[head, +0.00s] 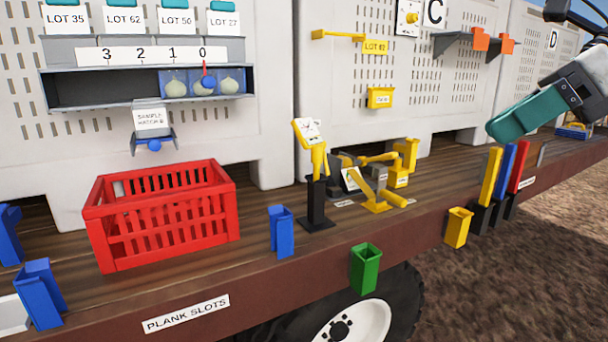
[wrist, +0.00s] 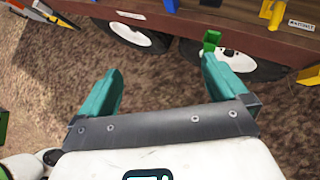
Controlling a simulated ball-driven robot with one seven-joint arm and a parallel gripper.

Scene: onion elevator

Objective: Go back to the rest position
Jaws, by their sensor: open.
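My gripper (wrist: 160,88) is open and empty in the wrist view, its two teal fingers spread over bare brown ground. In the head view, one teal finger (head: 528,114) and part of my dark wrist show at the right, in front of the trailer's wall and above the plank deck. The rest of the gripper is cut off or hidden there. Nothing is between the fingers.
A red crate (head: 165,252) stands on the wooden deck. A green holder (head: 365,268) hangs at the deck edge; it also shows near the right finger in the wrist view (wrist: 211,41). Yellow, blue and red upright bars (head: 507,172) stand near my gripper. The ground below is clear.

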